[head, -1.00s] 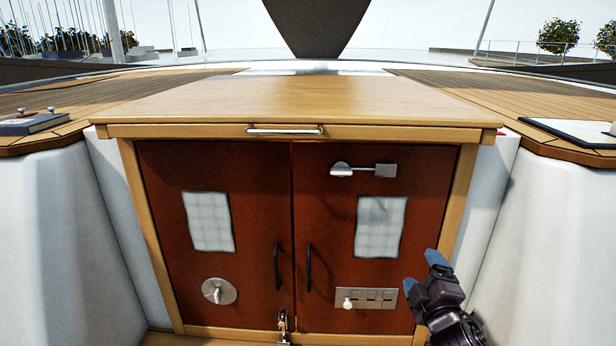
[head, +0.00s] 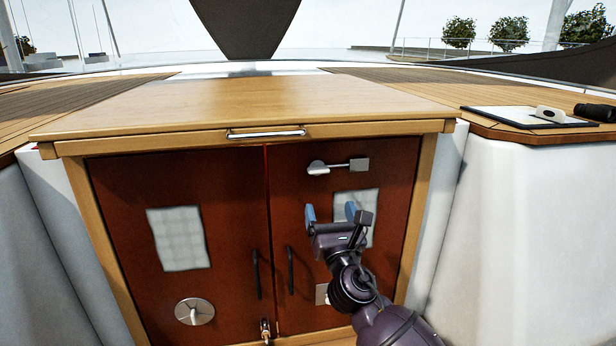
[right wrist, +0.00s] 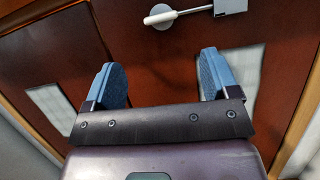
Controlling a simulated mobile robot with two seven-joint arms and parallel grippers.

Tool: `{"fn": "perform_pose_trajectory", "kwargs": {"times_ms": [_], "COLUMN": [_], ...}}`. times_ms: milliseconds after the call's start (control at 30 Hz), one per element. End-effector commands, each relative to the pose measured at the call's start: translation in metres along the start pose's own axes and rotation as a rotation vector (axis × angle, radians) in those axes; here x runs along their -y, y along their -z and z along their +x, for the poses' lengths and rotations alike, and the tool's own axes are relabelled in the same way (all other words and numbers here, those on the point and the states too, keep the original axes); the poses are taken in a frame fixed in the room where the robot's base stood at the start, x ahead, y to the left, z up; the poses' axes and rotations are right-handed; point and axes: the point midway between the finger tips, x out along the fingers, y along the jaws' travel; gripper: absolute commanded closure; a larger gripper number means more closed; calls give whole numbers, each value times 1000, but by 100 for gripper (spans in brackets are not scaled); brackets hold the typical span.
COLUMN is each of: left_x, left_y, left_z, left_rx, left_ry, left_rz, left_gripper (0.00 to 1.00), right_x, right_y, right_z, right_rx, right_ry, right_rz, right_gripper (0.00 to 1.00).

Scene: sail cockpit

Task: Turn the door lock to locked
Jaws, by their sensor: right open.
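The cabinet has two red-brown doors. A silver lever latch (head: 318,168) is high on the right door, its arm pointing right to a square plate (head: 359,165). The latch also shows at the top of the right wrist view (right wrist: 160,17). A round plate with a turn knob (head: 194,312) is low on the left door. I cannot tell which fitting is the door lock. My right gripper (head: 331,211) is open and empty, below the latch and in front of the right door; its two blue fingers show apart in the right wrist view (right wrist: 160,75). My left gripper is not in view.
Black handles (head: 291,270) flank the door gap. A small metal catch (head: 265,330) is at the bottom between the doors. My right arm mostly hides a metal plate (head: 321,294). The wooden top (head: 240,105) overhangs the doors. White walls (head: 490,230) stand on both sides.

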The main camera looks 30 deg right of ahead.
Motion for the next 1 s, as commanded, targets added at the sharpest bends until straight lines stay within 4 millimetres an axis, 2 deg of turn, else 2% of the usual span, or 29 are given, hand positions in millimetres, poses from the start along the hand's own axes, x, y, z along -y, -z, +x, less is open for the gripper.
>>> {"fn": "perform_pose_trajectory", "kwargs": {"times_ms": [267,700,1000], "left_x": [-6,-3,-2], "left_y": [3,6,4], "left_z": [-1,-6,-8], "left_rx": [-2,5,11], "left_ry": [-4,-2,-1], "left_rz": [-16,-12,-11], "left_gripper": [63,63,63], "right_x": [0,-1,0], "right_y": [-1,-1,0], "right_z": [10,80,106], "right_rx": [1,-1,-2], "right_ry": [0,0,0], "right_rz": [-63,-59,-59], "right_gripper": [19,19,19]}}
